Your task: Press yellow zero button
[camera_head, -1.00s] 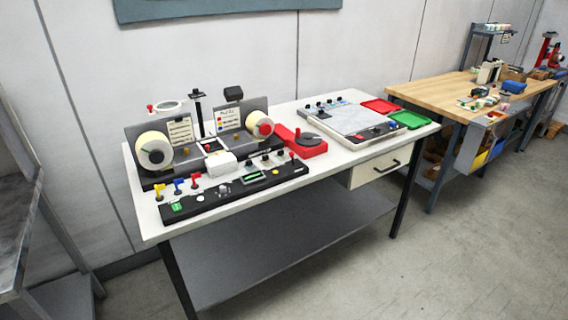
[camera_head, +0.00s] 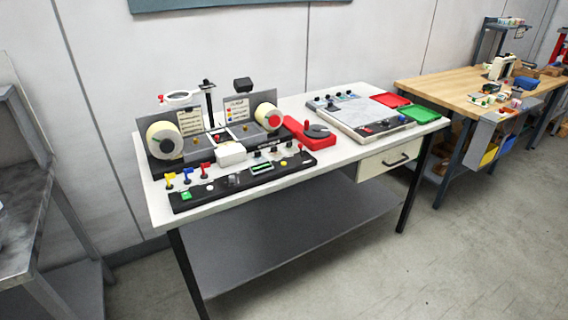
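A small round yellow button (camera_head: 283,164) shows near the right end of the black control panel (camera_head: 222,193), right of the green-lit display (camera_head: 262,168). Any lettering on it is too small to read. The panel lies along the front edge of the white table, before the label rewinder (camera_head: 207,133) with its two label rolls. Neither of my grippers is in view.
A flat grey machine (camera_head: 362,119) and red (camera_head: 391,100) and green (camera_head: 426,114) trays are farther right. A metal bench (camera_head: 40,220) stands at left. Open floor lies in front.

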